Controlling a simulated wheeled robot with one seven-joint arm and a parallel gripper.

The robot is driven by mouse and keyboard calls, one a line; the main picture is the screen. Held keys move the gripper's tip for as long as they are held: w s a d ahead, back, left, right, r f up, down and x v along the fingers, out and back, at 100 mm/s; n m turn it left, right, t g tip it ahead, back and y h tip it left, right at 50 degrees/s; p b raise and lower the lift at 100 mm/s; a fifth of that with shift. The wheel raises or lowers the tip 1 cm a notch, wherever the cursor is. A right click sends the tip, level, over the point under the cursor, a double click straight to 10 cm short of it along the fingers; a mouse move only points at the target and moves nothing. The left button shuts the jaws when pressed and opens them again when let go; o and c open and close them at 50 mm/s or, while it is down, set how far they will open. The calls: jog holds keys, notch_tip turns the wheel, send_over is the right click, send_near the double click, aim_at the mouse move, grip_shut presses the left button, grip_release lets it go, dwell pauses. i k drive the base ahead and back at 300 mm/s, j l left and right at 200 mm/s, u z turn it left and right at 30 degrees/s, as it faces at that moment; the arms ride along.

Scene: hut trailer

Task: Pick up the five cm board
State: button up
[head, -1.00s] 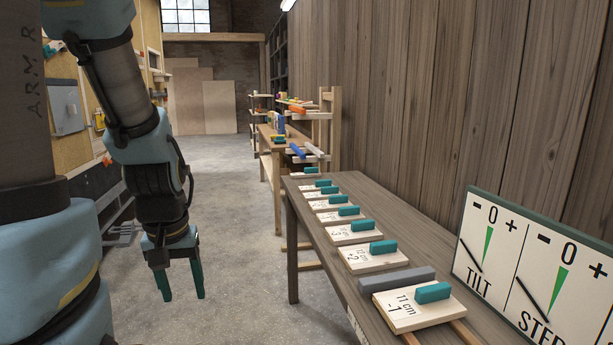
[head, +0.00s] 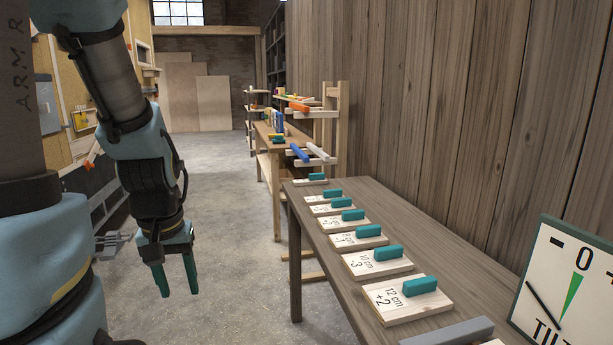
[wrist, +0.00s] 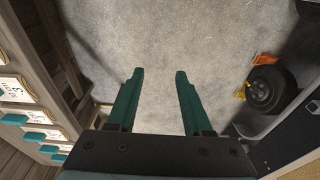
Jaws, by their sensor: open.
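A row of pale wooden boards with teal handles lies on the long table. The nearest fully seen board (head: 380,301) reads 12 cm +2, and the one behind it (head: 359,265) reads 10 cm -3. Labels on the farther boards (head: 343,239) are too small to read surely, so I cannot tell which is the five cm board. My gripper (head: 178,287) hangs over the floor left of the table, fingers down, open and empty. The wrist view shows its two teal fingers (wrist: 160,74) apart over bare floor, with some boards (wrist: 14,88) at the left edge.
The wooden table (head: 308,240) runs along a plank wall on the right. A grey bar (head: 450,333) and a dial sign (head: 570,285) are at its near end. Another workbench (head: 268,150) stands farther back. The concrete floor (head: 235,240) between is clear. A black wheel (wrist: 268,90) shows in the wrist view.

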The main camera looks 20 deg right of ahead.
aim_at(319, 178)
jog(key=i+l, duration=0.1)
jog(key=i, duration=0.9)
jog(key=i+l, duration=0.1)
jog(key=i, duration=0.9)
jog(key=i+l, duration=0.1)
jog(key=i, duration=0.9)
